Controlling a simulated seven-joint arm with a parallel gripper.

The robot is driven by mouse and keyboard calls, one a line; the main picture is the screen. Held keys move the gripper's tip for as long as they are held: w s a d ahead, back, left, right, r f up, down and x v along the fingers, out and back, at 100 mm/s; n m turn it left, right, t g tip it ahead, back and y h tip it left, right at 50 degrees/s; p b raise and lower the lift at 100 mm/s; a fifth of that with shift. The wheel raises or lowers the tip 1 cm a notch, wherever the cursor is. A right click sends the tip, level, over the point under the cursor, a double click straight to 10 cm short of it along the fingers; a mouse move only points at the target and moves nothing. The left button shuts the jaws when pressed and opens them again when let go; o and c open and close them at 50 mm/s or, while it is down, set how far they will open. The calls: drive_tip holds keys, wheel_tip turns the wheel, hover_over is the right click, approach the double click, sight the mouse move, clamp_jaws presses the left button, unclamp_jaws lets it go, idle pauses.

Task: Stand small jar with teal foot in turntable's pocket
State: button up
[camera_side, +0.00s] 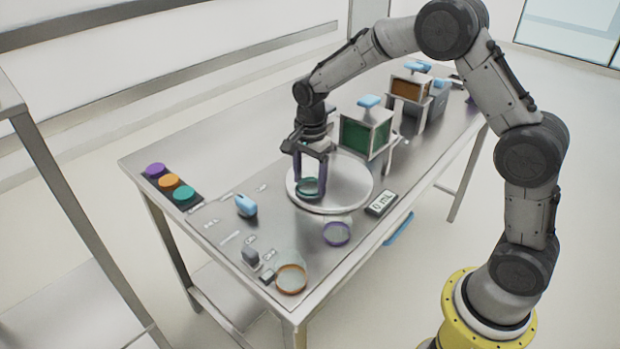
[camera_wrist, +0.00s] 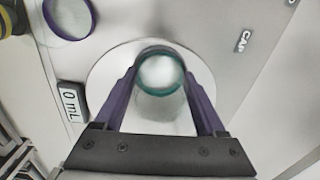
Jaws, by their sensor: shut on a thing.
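The small jar with the teal foot (camera_side: 309,187) is clear with a teal ring, and is at the left part of the round pale turntable (camera_side: 352,190). My gripper (camera_side: 311,188) points down and is shut on this jar. In the wrist view the jar (camera_wrist: 160,75) is between the two purple fingers of my gripper (camera_wrist: 160,88), with the turntable (camera_wrist: 110,75) around and behind it. The turntable's pocket is hidden by the jar and fingers. I cannot tell whether the jar touches the turntable.
A purple-ringed jar (camera_side: 337,233) and an orange-ringed jar (camera_side: 291,279) stand toward the front. A 0 mL display (camera_side: 381,203) is right of the turntable. Dispensers with green (camera_side: 365,137) and orange (camera_side: 409,90) contents stand behind. Purple, orange and teal caps (camera_side: 184,193) sit at the left.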

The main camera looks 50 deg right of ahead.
sight(311, 166)
drive_tip(key=shift+s+d+f, duration=0.1)
drive_tip(key=shift+s+f, duration=0.05)
drive_tip(key=shift+f, duration=0.3)
drive_tip(key=shift+s+d+f, duration=0.1)
drive_tip(key=shift+s+f, duration=0.05)
drive_tip(key=shift+f, duration=0.25)
drive_tip(key=o, duration=1.4)
drive_tip(key=shift+w+a+r, duration=0.1)
drive_tip(key=shift+r, duration=2.05)
drive_tip(key=shift+w+r, duration=0.1)
drive_tip(key=shift+r, duration=2.05)
